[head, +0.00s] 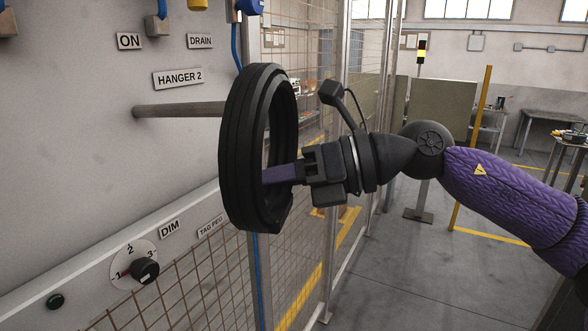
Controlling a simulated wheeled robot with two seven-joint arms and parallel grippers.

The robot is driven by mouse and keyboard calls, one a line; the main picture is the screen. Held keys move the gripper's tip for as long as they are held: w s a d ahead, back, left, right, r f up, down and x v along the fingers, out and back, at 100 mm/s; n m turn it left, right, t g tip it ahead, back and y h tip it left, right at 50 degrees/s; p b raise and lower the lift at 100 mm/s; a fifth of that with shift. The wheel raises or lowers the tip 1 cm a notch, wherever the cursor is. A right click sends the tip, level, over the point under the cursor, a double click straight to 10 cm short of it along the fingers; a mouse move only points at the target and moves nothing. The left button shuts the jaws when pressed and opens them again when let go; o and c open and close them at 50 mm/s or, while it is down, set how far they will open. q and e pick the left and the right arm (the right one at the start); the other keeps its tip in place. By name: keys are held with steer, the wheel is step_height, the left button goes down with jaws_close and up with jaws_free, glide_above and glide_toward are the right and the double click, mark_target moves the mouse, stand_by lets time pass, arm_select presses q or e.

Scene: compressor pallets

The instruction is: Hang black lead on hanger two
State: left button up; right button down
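The black lead (240,155) is a thick coiled ring, held upright and seen at a slant in the middle of the head view. My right gripper (282,174) reaches in from the right and holds the ring by its right side. One purple finger shows across the ring's opening; the other finger is hidden. Hanger two (178,110) is a grey rod sticking out of the panel under the "HANGER 2" label (178,78). Its outer end is hidden behind the ring's left side, so I cannot tell whether it enters the ring. My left gripper is not in view.
Below the rod are a rotary knob (145,270) with a "DIM" label (170,228) and a dark green button (55,301). A wire mesh fence (205,285) and a metal post (341,70) stand close behind the ring. Open floor (420,290) lies to the right.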

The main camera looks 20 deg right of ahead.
steer(key=w+a+f+p, duration=0.1)
steer(key=w+a, duration=0.3)
steer(key=w, duration=0.1)
steer(key=shift+w+a+f+p, duration=0.2)
steer(key=shift+w+a+p, duration=0.1)
steer(key=shift+w+p, duration=0.1)
stand_by(0.7)
steer(key=c, duration=0.5)
jaws_free()
steer(key=shift+c, duration=0.2)
steer(key=shift+d, duration=0.1)
